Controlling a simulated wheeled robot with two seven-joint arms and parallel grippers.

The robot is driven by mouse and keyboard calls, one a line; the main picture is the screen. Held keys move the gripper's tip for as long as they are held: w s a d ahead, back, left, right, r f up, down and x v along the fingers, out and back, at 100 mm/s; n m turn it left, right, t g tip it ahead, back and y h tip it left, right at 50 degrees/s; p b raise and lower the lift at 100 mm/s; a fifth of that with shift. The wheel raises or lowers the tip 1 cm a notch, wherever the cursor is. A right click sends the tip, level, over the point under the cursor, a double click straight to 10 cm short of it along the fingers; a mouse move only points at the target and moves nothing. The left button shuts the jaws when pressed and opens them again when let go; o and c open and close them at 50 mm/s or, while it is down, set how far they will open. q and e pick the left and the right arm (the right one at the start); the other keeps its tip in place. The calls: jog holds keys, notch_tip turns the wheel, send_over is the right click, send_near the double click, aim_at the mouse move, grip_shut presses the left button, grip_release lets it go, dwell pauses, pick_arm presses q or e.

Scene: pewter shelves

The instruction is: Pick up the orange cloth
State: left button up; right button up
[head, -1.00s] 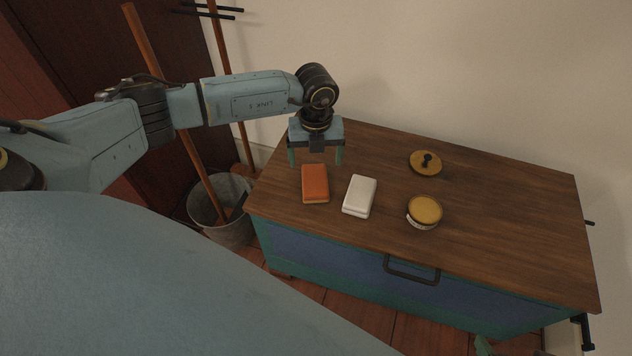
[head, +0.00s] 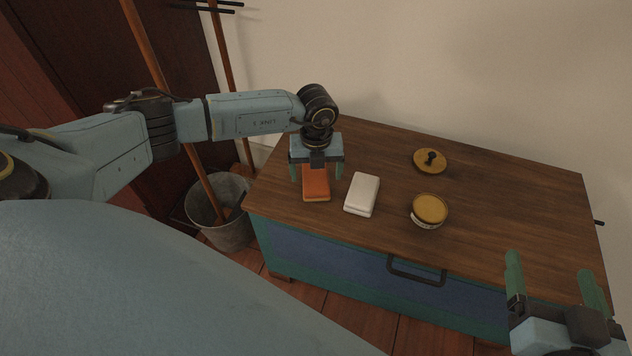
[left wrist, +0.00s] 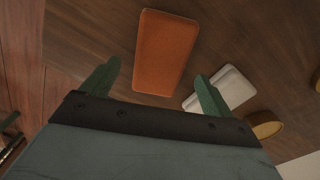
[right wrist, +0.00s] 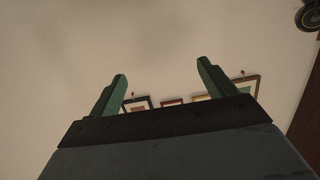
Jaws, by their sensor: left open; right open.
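The orange cloth (head: 316,187) is a folded block lying on the wooden top of the chest, near its left end. It also shows in the left wrist view (left wrist: 165,52), beyond and between the fingers. My left gripper (head: 318,178) is open over the cloth's far part, pointing down, with a green finger to each side. It is not closed on the cloth, and its exact height above it is hard to tell. My right gripper (head: 550,272) is open and empty at the lower right, in front of the chest. It also shows in the right wrist view (right wrist: 160,82), facing a wall.
A white folded cloth (head: 362,194) lies close to the right of the orange one. A yellow-topped tin (head: 429,209) and a yellow lid with a black knob (head: 430,160) stand further right. A metal bucket (head: 226,222) stands on the floor left of the chest (head: 500,215).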

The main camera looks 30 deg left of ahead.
pick_arm(q)
notch_tip(320, 180, down, 2)
jog(key=shift+b, duration=0.4)
jog(key=shift+f, duration=0.2)
pick_arm(e)
jog(key=shift+w+a+r+t+y, duration=0.1)
jog(key=shift+a+r+t+y, duration=0.15)
jog(key=shift+r+t, duration=0.45)
jog(key=shift+a+r+t+y, duration=0.1)
jog(key=shift+r+t+y, duration=0.25)
jog(key=shift+r, duration=0.6)
jog(key=shift+w+a+r+t+y, duration=0.1)
jog(key=shift+a+r+t+y, duration=0.1)
jog(key=shift+r+t, duration=0.5)
jog(key=shift+r, duration=0.15)
pick_arm(q)
jog(key=c, duration=1.2)
jog(key=shift+o, duration=0.2)
jog(key=shift+r, duration=0.15)
pick_arm(e)
jog(key=shift+g, duration=0.25)
